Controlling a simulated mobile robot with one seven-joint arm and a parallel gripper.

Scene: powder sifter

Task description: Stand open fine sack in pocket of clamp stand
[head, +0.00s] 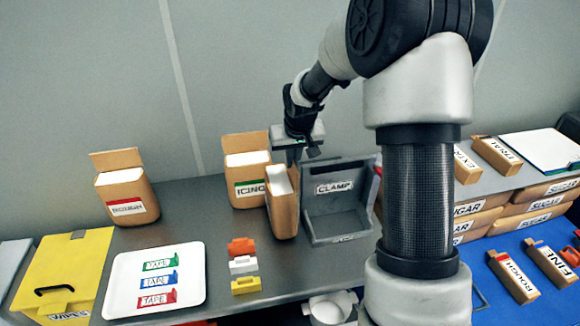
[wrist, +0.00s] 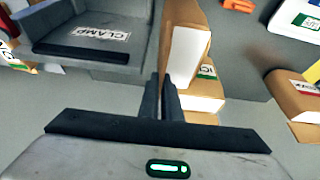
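A brown open sack (head: 283,214) with white contents stands slightly turned between the icing sack and the clamp stand. Its label faces away, so I cannot read whether it is the fine sack. My gripper (head: 296,160) is above its right rear edge. In the wrist view my fingers (wrist: 163,98) are close together on the brown upright flap of this sack (wrist: 187,52). The grey clamp stand (head: 338,224), labelled CLAMP, is just right of the sack, its pocket empty; it also shows in the wrist view (wrist: 110,68). I cannot tell whether the sack touches the counter.
The icing sack (head: 246,170) is close behind on the left. A rough sack (head: 126,193) stands farther left. Coloured clips (head: 243,265) and a white tape tray (head: 118,301) lie in front. A yellow wipes box (head: 62,272) is at far left. A white bowl (head: 330,308) is at the front edge.

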